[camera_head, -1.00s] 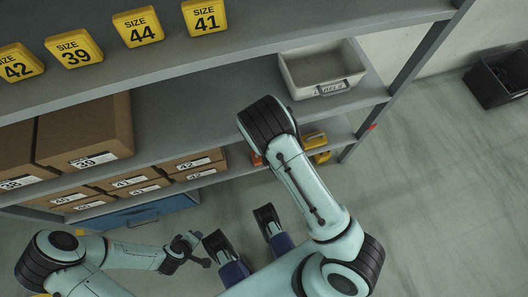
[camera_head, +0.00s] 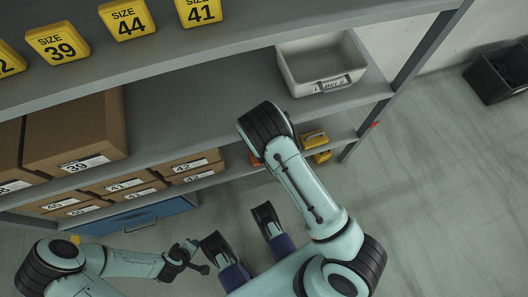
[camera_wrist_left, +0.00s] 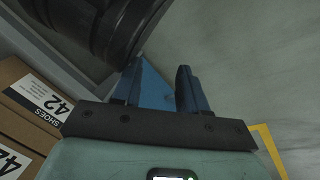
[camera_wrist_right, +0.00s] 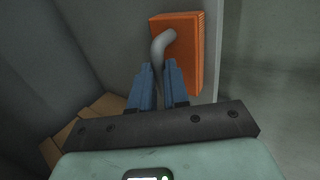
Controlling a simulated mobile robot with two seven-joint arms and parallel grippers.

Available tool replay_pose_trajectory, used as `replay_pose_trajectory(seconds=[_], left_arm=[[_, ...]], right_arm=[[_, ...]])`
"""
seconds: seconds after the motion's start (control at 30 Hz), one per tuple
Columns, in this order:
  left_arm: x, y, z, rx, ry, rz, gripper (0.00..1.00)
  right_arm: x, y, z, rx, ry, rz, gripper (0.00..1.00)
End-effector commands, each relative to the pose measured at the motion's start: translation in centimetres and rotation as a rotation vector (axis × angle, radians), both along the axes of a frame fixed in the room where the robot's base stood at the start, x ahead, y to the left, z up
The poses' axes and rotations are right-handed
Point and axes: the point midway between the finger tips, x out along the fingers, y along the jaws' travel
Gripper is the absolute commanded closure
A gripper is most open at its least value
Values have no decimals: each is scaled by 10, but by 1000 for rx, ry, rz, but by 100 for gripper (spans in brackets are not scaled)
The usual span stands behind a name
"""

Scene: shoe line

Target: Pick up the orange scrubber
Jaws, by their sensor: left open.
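The orange scrubber (camera_wrist_right: 184,62), a flat block with a grey curved handle (camera_wrist_right: 160,48), stands upright against a grey panel in the right wrist view. My right gripper (camera_wrist_right: 160,82) has its two fingers close together on either side of the handle's lower end, with no clear gap. In the head view a sliver of orange (camera_head: 256,162) shows on the lower shelf beside my right arm, which hides the right gripper there. My left gripper (camera_wrist_left: 160,88) is open and empty; in the head view it is low on the left (camera_head: 193,257), away from the scrubber.
Yellow items (camera_head: 315,140) sit on the lower shelf right of my right arm. Shoe boxes (camera_head: 75,135) fill the shelves at left. A grey bin (camera_head: 322,65) stands on the shelf above.

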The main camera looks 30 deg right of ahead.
Motion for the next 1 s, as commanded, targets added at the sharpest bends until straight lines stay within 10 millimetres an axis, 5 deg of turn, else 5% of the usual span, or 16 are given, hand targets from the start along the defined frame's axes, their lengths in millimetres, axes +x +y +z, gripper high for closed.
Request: replay_pose_trajectory(seconds=[0.47, 0.77, 1.0], left_arm=[[3, 0, 3, 0, -9, -1, 57], [24, -5, 29, 1, -85, -6, 57], [12, -13, 39, -18, -54, -20, 57]], right_arm=[[0, 0, 4, 0, -1, -1, 100], [1, 0, 37, 1, -5, 0, 100], [-48, 13, 36, 0, 7, 1, 100]])
